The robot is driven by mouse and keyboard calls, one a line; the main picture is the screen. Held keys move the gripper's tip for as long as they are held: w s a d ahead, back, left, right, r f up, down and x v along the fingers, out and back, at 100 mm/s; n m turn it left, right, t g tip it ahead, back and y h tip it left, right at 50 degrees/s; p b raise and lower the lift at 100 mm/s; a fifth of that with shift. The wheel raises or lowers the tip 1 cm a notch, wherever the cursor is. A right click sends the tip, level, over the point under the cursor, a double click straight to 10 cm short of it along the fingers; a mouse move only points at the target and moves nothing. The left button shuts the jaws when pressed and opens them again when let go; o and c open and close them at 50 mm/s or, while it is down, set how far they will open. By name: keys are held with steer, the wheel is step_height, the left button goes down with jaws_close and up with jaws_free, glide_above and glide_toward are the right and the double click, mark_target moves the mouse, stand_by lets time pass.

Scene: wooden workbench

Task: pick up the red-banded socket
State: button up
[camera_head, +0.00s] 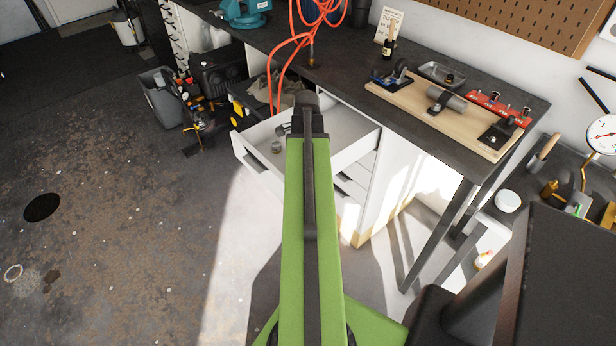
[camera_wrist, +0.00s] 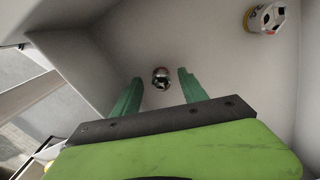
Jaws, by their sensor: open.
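My gripper (camera_wrist: 160,80) is open in the wrist view, its two green fingers spread apart inside a white drawer. A small shiny round socket (camera_wrist: 161,77) lies on the drawer floor, between the fingertips in the picture. It has a faint reddish tint, but I cannot make out a clear band. No contact with either finger shows. A second, larger socket (camera_wrist: 266,17) with a yellowish band lies at the upper right of the wrist view. In the head view, my arm hides the gripper and part of the open drawer (camera_head: 253,160).
The drawer walls stand close around my gripper. In the head view, two small metal pieces lie in the drawer's left part, one being a ring-like piece (camera_head: 276,147). The dark workbench (camera_head: 345,75) is above, with a wooden board (camera_head: 415,101) on it. Orange cables (camera_head: 272,75) hang near the drawer.

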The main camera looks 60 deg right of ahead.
steer(key=shift+f+b, duration=0.3)
steer(key=shift+f, duration=0.65)
steer(key=shift+r, duration=0.2)
steer(key=shift+c, duration=0.4)
jaws_close()
steer(key=shift+r+p, duration=0.1)
steer(key=shift+p, duration=0.25)
